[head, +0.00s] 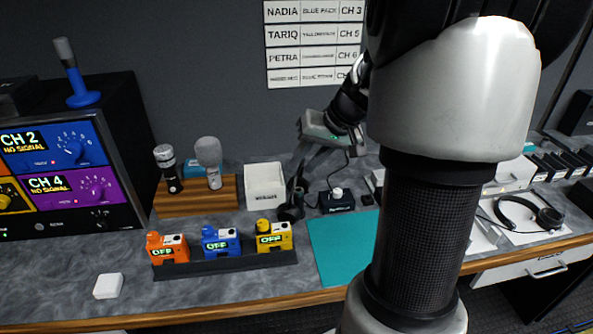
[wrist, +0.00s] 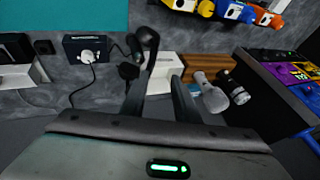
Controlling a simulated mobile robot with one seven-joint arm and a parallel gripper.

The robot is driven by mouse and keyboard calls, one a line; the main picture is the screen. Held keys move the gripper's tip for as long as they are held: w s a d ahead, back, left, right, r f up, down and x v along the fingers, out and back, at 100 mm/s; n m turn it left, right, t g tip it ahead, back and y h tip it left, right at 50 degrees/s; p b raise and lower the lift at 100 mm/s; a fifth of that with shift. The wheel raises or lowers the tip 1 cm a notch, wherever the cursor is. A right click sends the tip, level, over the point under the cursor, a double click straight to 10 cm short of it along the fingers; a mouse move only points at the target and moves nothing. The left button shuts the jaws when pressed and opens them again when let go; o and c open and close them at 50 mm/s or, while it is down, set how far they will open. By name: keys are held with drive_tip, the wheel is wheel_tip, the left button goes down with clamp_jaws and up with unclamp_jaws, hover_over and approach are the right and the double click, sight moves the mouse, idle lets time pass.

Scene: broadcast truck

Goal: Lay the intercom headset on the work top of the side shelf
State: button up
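A black item that looks like a headset with a boom (head: 291,201) stands on the grey counter between the white box and the small black cable box. It also shows in the wrist view (wrist: 146,42), beyond the left fingertip. Another black headset (head: 530,215) lies on a white sheet at the right end. My gripper (head: 309,164) is above the back of the counter, behind and above the first headset. In the wrist view its two fingers (wrist: 158,82) are apart with nothing held between them. I cannot tell which surface is the side shelf. My arm hides part of the counter.
A white box (head: 264,186) and a wooden block with two microphones (head: 195,196) stand left of the headset. Colored packs (head: 221,241) sit in a black rack in front. A teal mat (head: 338,247) is bare. A monitor unit (head: 70,165) stands at far left.

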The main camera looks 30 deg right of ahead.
sight(285, 212)
drive_tip(key=shift+s+d+r, duration=0.15)
drive_tip(key=shift+s+r, duration=0.1)
drive_tip(key=shift+r, duration=0.1)
drive_tip(key=o, duration=0.4)
drive_tip(key=shift+f, duration=0.1)
drive_tip(key=shift+o, duration=0.2)
drive_tip(key=shift+w+d+f+m+g+h+b, duration=0.1)
drive_tip(key=shift+d+f+m+g+h+b, duration=0.6)
drive_tip(key=shift+f+m, duration=2.75)
drive_tip(key=shift+w+a+f+m+g+h+b, duration=0.2)
drive_tip(key=shift+f+m+g+b, duration=0.9)
drive_tip(key=shift+f+m, duration=2.35)
drive_tip(key=shift+s+d+f+m+g+h+b, duration=0.1)
drive_tip(key=shift+d+f+m+g+h+b, duration=0.65)
drive_tip(key=shift+f+m, duration=2.7)
